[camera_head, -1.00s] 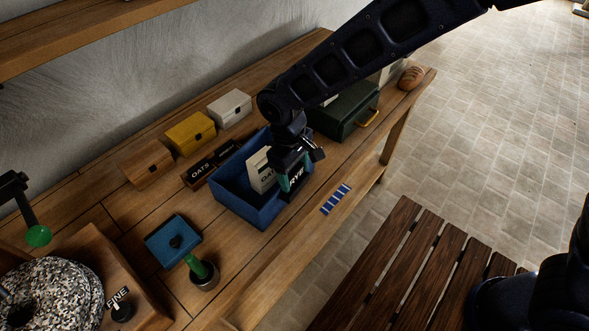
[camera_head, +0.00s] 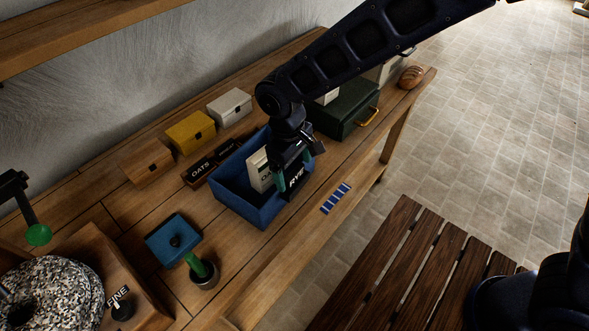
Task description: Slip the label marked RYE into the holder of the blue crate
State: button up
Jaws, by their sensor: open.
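The blue crate (camera_head: 232,203) stands on the wooden bench. A cream packet marked with letters beginning OA (camera_head: 259,170) stands inside it. The black label marked RYE (camera_head: 295,181) is at the crate's right-hand front side, upright, with its white letters facing out. My gripper (camera_head: 293,179) is over that side, its teal fingertips on either side of the label. The jaws are open. The holder is hidden behind the label and fingers, so I cannot tell how deep the label sits.
Behind the crate are a dark OATS label (camera_head: 199,171) in a rack and wooden, yellow (camera_head: 191,132) and white boxes. A green case (camera_head: 346,108) stands to the right. A blue-and-white striped strip (camera_head: 336,198) lies by the front edge. A millstone (camera_head: 50,293) is at left.

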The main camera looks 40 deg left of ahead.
notch_tip(320, 180, up, 9)
jog(key=a, duration=0.1)
jog(key=shift+r, duration=0.15)
jog(key=shift+a, duration=0.1)
dwell(0.3)
